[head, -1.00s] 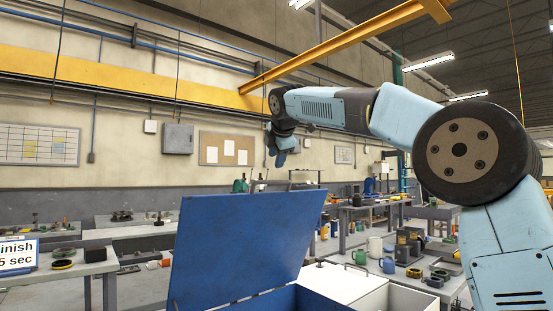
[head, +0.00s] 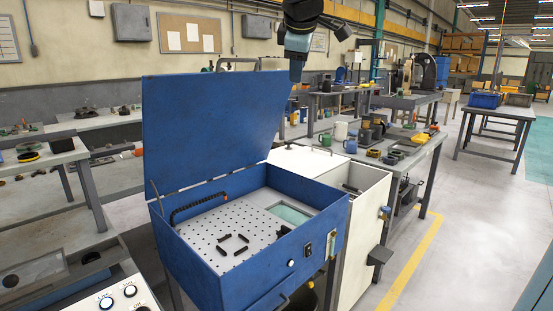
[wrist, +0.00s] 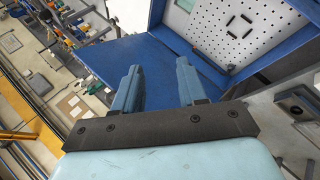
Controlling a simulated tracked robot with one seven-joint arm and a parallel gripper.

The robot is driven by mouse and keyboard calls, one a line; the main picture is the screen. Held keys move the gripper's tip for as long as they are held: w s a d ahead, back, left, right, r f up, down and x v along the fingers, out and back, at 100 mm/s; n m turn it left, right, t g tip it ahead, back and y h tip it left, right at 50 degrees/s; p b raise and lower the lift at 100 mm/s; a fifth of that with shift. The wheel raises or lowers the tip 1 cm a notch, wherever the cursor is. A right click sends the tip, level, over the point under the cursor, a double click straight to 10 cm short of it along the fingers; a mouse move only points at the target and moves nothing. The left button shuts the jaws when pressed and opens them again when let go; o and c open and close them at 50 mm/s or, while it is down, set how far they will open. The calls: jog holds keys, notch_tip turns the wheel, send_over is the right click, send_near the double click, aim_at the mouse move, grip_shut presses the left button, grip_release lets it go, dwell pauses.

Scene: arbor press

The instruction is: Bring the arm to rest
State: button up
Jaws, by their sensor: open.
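My gripper shows in the wrist view (wrist: 158,85), with its two blue-grey fingers apart and nothing between them. In the head view my gripper (head: 296,68) hangs at the top middle, above and behind the raised blue lid (head: 210,125). The blue box (head: 205,275) under the lid stands open. Its perforated plate (head: 215,222) carries several short black bars set in a square. In the wrist view the lid (wrist: 130,60) lies beyond the fingers, and the perforated plate (wrist: 215,30) shows at upper right. Most of my arm is out of the head view.
A white cabinet (head: 365,225) stands right of the blue box. A bench (head: 425,150) with mugs and parts is behind it. A control panel (head: 125,300) with knobs is at lower left. The floor at right (head: 460,230) is clear.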

jog(key=s+d+f+m+g, duration=0.1)
jog(key=s+d+f+m, duration=0.6)
jog(key=s+d+f, duration=0.2)
jog(key=s+d+f+m+g, duration=0.1)
jog(key=s+d+f+m, duration=0.7)
jog(key=s+f, duration=0.6)
jog(key=s+d, duration=0.1)
jog(key=s, duration=0.2)
jog(key=shift+s+d+f+g, duration=0.25)
jog(key=shift+g, duration=0.15)
